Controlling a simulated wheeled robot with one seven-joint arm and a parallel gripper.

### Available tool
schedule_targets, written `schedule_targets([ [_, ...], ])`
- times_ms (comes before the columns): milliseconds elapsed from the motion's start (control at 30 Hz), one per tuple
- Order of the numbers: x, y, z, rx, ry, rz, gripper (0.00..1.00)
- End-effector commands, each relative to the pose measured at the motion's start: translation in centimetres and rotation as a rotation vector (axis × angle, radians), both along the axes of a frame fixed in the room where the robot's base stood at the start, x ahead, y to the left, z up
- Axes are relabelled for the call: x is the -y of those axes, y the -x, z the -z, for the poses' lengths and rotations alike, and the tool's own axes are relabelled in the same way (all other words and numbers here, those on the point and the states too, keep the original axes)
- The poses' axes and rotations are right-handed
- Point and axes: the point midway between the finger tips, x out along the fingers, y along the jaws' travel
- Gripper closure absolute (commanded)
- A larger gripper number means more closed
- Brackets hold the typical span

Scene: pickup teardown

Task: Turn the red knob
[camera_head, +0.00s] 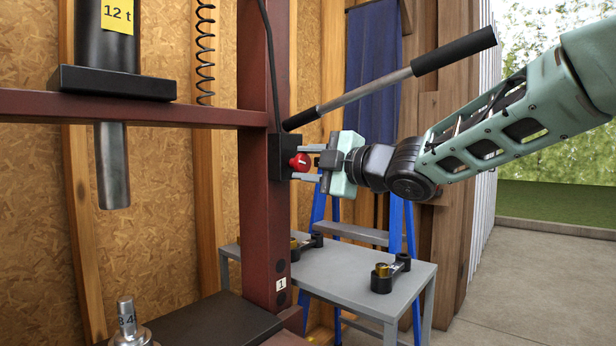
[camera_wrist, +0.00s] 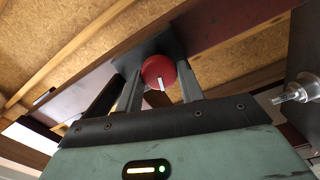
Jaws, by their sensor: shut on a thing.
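The red knob (camera_head: 300,162) sticks out from a black box (camera_head: 282,157) on the dark red press post. In the wrist view the knob (camera_wrist: 159,72) is round, with a white pointer mark aimed down toward my gripper. My gripper (camera_head: 304,163) reaches in from the right, its two fingers above and below the knob. In the wrist view the fingers (camera_wrist: 160,88) stand on either side of the knob and are shut on it. The far side of the knob is hidden.
A lever bar with black grips (camera_head: 370,92) slants just above my gripper. A grey table (camera_head: 350,272) with black and brass parts stands below. A press ram (camera_head: 112,165) hangs at left, above a metal part (camera_head: 130,325). Open floor lies at right.

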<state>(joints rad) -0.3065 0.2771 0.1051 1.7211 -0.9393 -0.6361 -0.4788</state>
Motion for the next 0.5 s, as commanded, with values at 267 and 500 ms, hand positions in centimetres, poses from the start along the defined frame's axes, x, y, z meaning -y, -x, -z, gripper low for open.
schedule_targets([
  [267,0.0,0.02,0.23,0.074,0.061,0.0,0.85],
  [500,-0.01,0.03,0.16,0.092,0.076,0.0,0.85],
])
